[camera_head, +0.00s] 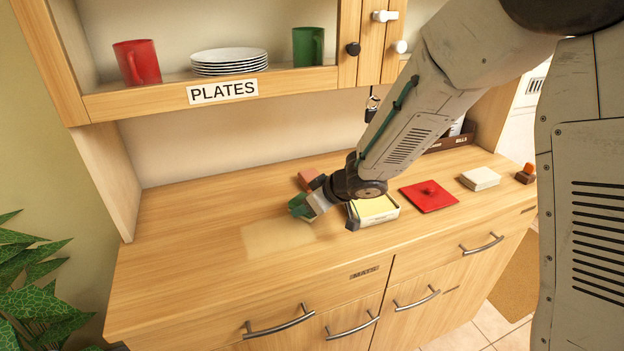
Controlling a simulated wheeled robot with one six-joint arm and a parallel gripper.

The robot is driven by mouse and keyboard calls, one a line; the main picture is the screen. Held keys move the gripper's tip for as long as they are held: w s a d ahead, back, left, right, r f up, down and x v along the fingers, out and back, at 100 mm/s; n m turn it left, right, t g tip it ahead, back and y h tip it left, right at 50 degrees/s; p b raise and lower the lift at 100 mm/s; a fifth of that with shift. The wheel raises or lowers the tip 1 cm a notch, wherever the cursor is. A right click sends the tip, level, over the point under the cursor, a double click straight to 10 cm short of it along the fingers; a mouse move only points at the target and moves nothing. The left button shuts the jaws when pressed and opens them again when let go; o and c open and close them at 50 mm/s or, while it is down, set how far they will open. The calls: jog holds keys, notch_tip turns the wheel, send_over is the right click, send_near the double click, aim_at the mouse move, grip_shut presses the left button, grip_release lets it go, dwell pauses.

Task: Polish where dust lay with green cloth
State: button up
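The green cloth (299,206) is at the tip of my gripper (312,204), on the left side of the wrist, just above or touching the counter. My gripper appears shut on it, though the arm hides part of the fingers. A pale, dull patch (272,239) lies on the wooden counter, just in front and to the left of the cloth. Whether the cloth touches the patch's back edge is hard to tell.
A reddish-brown block (307,177) lies behind my gripper. The counter's left side is clear; a shelf (290,82) overhangs the back.

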jog(key=shift+s+a+r, duration=0.1)
jog(key=shift+r, duration=3.45)
